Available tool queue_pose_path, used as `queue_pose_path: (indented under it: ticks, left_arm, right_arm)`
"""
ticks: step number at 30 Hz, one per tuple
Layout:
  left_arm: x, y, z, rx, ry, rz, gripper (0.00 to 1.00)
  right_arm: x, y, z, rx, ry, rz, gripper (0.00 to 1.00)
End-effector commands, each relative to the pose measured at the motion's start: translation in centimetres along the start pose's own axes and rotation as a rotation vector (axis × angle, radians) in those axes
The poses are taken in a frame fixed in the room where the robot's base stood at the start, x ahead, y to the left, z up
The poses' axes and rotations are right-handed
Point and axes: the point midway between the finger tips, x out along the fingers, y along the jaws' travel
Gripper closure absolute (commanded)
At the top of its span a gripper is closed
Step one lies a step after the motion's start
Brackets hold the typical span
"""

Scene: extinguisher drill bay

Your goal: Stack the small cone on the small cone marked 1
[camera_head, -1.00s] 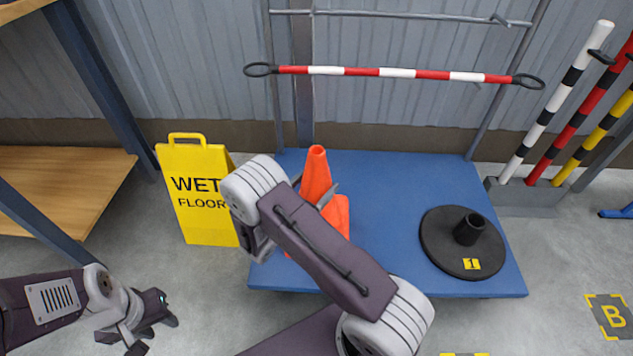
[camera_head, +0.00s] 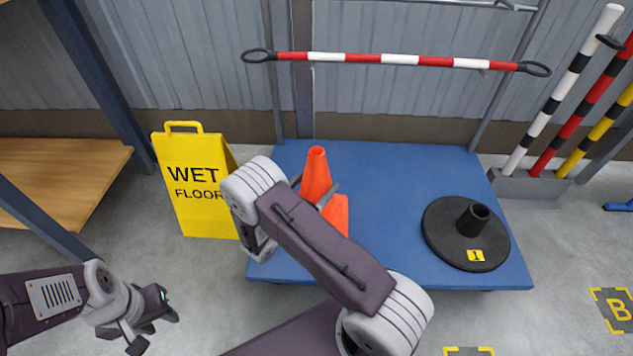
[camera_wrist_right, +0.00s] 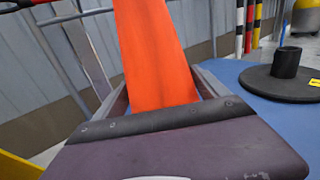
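An orange cone (camera_head: 316,172) stands upright over the left part of the blue platform (camera_head: 370,180); my right forearm hides much of its lower part. My right gripper (camera_wrist_right: 162,92) has its fingers against both sides of the cone (camera_wrist_right: 150,45) in the right wrist view and is shut on it. A black round base with a short upright tube (camera_head: 472,220) and a yellow label 1 sits at the platform's right; it also shows in the right wrist view (camera_wrist_right: 287,62). My left gripper (camera_head: 155,328) is open and empty at lower left, away from the cone.
A yellow wet floor sign (camera_head: 197,190) stands left of the platform. A red and white bar (camera_head: 395,60) spans the rack behind. Striped posts (camera_head: 563,95) stand at the right. The platform is clear between the cone and the black base.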

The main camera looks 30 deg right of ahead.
Motion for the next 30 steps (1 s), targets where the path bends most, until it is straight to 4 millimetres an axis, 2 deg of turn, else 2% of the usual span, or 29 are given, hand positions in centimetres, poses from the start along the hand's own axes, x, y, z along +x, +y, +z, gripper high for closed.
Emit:
queue_pose_path:
  ticks: [2,11,14,18,24,30]
  left_arm:
    - [-0.1,0.0,0.0,0.000,0.000,0.000,0.64]
    - [-0.2,0.0,0.0,0.000,0.000,0.000,0.64]
    - [-1.3,0.0,-0.1,0.000,0.000,0.000,0.64]
    - [-3.3,0.1,-0.3,0.000,0.000,0.000,0.64]
    - [-4.8,0.1,-0.5,0.000,0.000,0.000,0.64]
    - [-4.9,0.1,-0.5,0.000,0.000,0.000,0.64]
  right_arm:
    - [0.0,0.0,0.2,0.001,-0.002,0.000,0.00]
    - [-0.1,0.0,0.2,-0.001,0.000,0.000,0.00]
    - [-1.3,0.1,0.5,-0.003,0.000,0.004,0.00]
    - [-4.5,0.1,0.8,-0.004,0.000,0.007,0.00]
    - [-8.2,0.1,0.4,-0.001,-0.001,0.004,0.00]
    - [-9.1,0.0,0.1,-0.001,0.000,0.000,0.00]
